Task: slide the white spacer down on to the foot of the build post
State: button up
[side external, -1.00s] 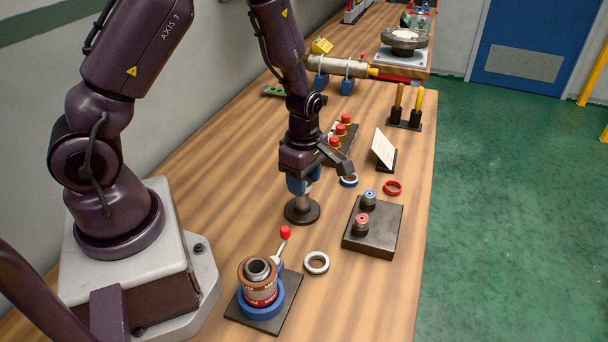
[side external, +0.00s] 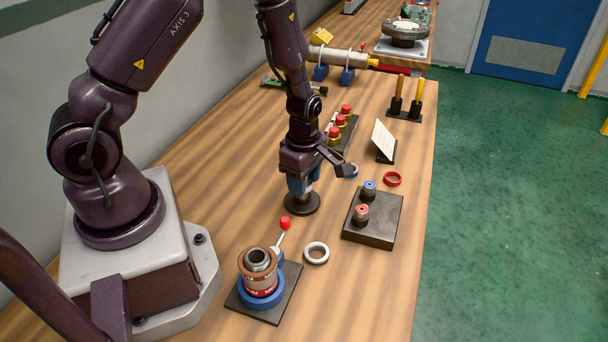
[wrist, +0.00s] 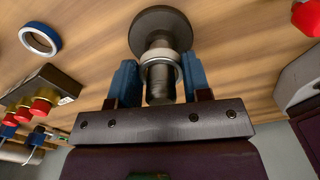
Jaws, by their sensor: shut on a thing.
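The build post (wrist: 160,90) is a grey upright post on a dark round foot (side external: 302,204), which also shows in the wrist view (wrist: 160,22). The white spacer (wrist: 160,55) is around the post in the wrist view, with the post's end standing out through it towards the camera. My gripper (wrist: 156,78) has its blue fingers shut on the spacer from both sides. In the side view my gripper (side external: 301,186) points down just above the foot. The spacer is hidden there, so any gap to the foot is hard to tell.
A black block with two pegs (side external: 372,220) and a red ring (side external: 393,179) are to the right. A blue-and-white ring (wrist: 40,39) and red-capped fittings (side external: 340,124) are close behind my gripper.

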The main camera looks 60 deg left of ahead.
jog(key=shift+f, duration=0.85)
jog(key=o, duration=1)
notch_tip(320, 180, up, 13)
jog(key=shift+f, duration=0.1)
